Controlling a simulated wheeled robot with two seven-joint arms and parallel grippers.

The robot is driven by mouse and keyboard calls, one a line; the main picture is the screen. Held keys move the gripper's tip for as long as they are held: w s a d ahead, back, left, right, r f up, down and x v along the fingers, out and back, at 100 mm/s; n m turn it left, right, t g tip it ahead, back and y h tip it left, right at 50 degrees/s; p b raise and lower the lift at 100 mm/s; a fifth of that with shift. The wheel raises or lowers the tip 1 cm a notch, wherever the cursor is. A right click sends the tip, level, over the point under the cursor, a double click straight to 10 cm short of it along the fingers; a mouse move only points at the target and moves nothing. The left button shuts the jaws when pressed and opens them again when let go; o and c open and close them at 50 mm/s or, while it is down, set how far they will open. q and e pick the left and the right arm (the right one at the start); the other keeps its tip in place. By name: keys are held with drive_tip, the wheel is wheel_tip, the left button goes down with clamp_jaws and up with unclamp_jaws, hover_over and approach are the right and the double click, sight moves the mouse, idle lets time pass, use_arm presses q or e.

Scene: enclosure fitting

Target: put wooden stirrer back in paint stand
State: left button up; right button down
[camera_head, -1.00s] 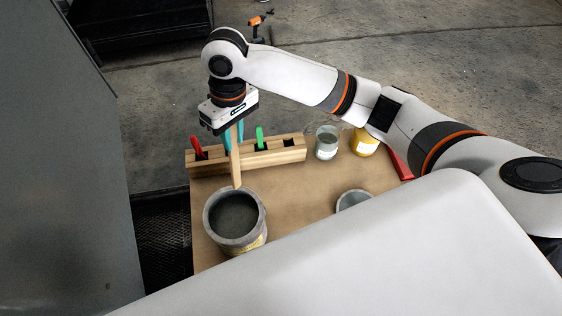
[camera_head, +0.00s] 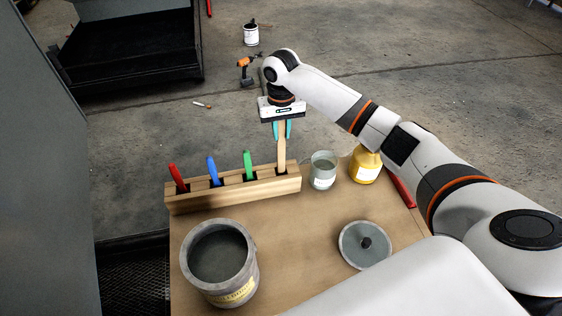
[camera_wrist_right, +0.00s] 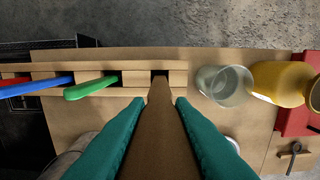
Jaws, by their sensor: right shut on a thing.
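The wooden stirrer (camera_head: 282,152) is a flat pale stick, held upright in my right gripper (camera_head: 282,130), whose teal fingers are shut on it. The wooden paint stand (camera_head: 235,190) is a long block at the table's far edge. Red, blue and green handles stand in its other slots. The stirrer's lower end is at the rightmost slot; whether it is inside is hard to tell. In the right wrist view the stirrer (camera_wrist_right: 160,125) runs between the fingers, its far end at the dark slot of the stand (camera_wrist_right: 135,78). My left gripper is out of view.
A grey paint pot (camera_head: 220,265) stands open at the table's front left. A glass jar (camera_head: 323,170) and a yellow bottle (camera_head: 365,165) stand just right of the stand. A round grey lid (camera_head: 365,246) lies at the right. The middle of the table is clear.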

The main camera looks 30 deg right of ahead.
wheel_tip(320, 180, down, 6)
drive_tip(key=shift+f+p, duration=0.25)
drive_tip(key=shift+p, duration=0.1)
drive_tip(key=c, duration=1.3)
unclamp_jaws()
drive_tip(key=shift+o, duration=0.2)
wheel_tip(320, 180, up, 12)
drive_tip(key=shift+r+b, duration=0.1)
drive_tip(key=shift+b, duration=0.6)
drive_tip(key=shift+s, duration=0.1)
